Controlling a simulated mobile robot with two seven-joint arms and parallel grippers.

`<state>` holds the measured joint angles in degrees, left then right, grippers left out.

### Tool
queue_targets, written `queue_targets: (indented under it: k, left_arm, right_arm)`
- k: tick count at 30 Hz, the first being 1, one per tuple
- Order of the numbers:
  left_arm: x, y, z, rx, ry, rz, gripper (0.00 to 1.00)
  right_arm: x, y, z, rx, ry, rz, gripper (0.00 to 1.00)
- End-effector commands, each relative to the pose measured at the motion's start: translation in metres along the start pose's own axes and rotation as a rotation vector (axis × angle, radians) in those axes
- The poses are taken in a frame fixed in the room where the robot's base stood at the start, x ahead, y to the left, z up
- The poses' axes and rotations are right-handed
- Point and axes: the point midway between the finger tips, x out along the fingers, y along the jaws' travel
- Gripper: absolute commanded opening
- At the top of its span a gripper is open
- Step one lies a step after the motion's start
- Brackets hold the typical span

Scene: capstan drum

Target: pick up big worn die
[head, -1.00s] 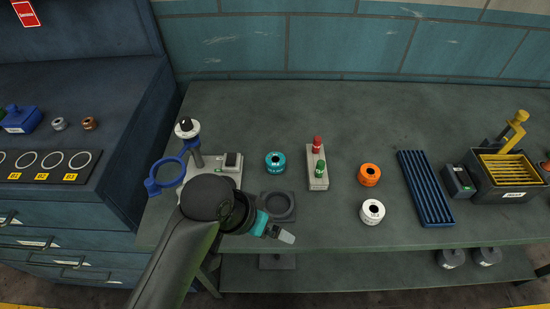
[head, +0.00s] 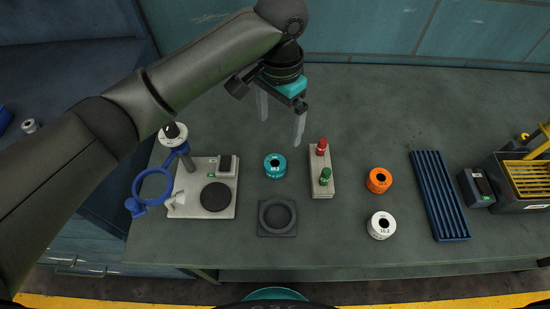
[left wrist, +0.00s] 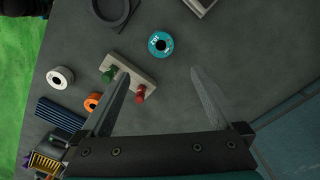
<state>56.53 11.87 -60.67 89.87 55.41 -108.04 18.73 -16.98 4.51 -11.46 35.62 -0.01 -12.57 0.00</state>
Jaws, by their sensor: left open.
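Three ring-shaped dies stand apart on the grey bench: a teal die (head: 275,166), an orange die (head: 379,180) and a white die (head: 381,225). Their labels are too small to read surely, and I cannot tell which one is the big worn die. My left gripper (head: 281,131) is open and empty, above the bench behind the teal die. In the left wrist view the teal die (left wrist: 160,45) lies beyond the fingertips (left wrist: 160,74), between their lines. The orange die (left wrist: 93,101) and white die (left wrist: 60,78) are left of the fingers there. My right gripper is out of view.
A block with red and green pegs (head: 322,190) stands right of the teal die. A square dark holder (head: 291,231) is in front of it. A pale stand with a blue ring (head: 230,199) is at left. A blue slatted rack (head: 440,200) and grey bin (head: 524,205) are at right.

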Motion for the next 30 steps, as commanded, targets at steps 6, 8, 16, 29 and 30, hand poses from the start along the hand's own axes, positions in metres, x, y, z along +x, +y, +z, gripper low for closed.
queue_targets:
  k: [6,8,16,29,30]
  left_arm:
    - [0.045,-0.001,0.001,-0.001,-0.004,0.001,0.98]
    - [0.058,-0.001,0.002,-0.002,-0.005,0.001,0.98]
    - [0.094,0.000,0.001,0.000,0.000,0.001,0.98]
    - [0.142,-0.004,0.008,0.000,0.000,0.000,0.98]
    - [0.145,-0.004,0.008,0.000,0.000,-0.001,0.98]
  right_arm:
    - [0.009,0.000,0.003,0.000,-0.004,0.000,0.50]
    - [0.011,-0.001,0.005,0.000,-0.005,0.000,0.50]
    - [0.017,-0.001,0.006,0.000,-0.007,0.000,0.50]
    - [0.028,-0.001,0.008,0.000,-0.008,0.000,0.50]
    - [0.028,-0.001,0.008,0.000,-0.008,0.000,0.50]
